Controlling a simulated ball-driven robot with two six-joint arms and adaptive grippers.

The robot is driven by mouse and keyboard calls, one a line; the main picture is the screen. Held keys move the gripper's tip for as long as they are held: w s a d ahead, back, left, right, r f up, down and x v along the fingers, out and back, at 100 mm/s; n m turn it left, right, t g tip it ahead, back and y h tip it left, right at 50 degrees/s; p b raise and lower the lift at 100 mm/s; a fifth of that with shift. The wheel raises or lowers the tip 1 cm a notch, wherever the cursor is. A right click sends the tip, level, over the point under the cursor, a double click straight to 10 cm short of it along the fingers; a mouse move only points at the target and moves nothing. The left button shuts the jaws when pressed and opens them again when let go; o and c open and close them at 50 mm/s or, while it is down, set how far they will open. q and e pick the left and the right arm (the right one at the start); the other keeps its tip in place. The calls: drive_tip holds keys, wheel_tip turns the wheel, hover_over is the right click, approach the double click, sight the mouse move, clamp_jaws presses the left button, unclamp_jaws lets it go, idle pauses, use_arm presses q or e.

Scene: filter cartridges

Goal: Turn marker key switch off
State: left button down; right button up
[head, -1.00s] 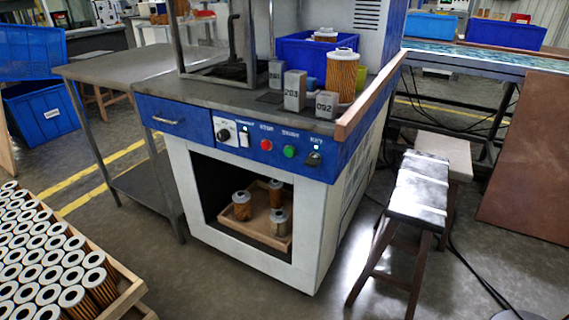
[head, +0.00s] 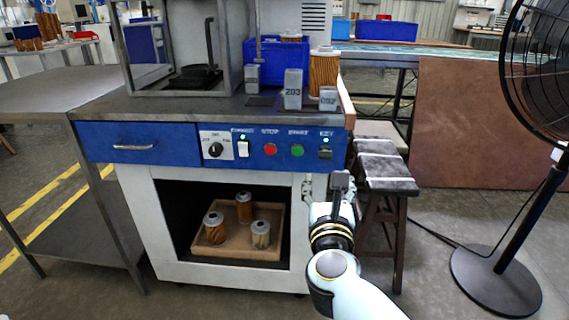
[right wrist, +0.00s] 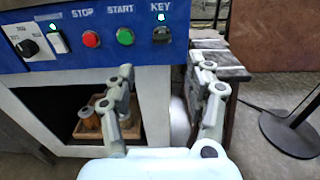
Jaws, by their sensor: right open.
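The key switch (head: 325,153) is a dark switch under the label KEY at the right end of the blue control panel. A small green light glows above it. In the right wrist view the key switch (right wrist: 161,35) shows at the top, above the gap between my fingers. My right gripper (head: 329,186) is open and empty, below the key switch and in front of the cabinet's right edge. Its two fingers (right wrist: 166,80) are spread apart in the right wrist view and do not touch the switch. My left gripper is not in view.
The panel also carries a green START button (head: 297,151), a red STOP button (head: 270,149), a white rocker switch (head: 243,149) and a black knob (head: 215,150). A stool (head: 388,175) stands to the right of the cabinet. A black fan (head: 497,280) stands further right.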

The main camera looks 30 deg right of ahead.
sight(326, 159)
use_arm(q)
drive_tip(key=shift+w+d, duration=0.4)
use_arm(e)
drive_tip(key=x, duration=1)
drive_tip(key=shift+w+d+f, duration=0.1)
drive_tip(key=shift+w+d, duration=0.15)
drive_tip(key=shift+d, duration=0.05)
drive_tip(key=shift+c, duration=0.4)
clamp_jaws()
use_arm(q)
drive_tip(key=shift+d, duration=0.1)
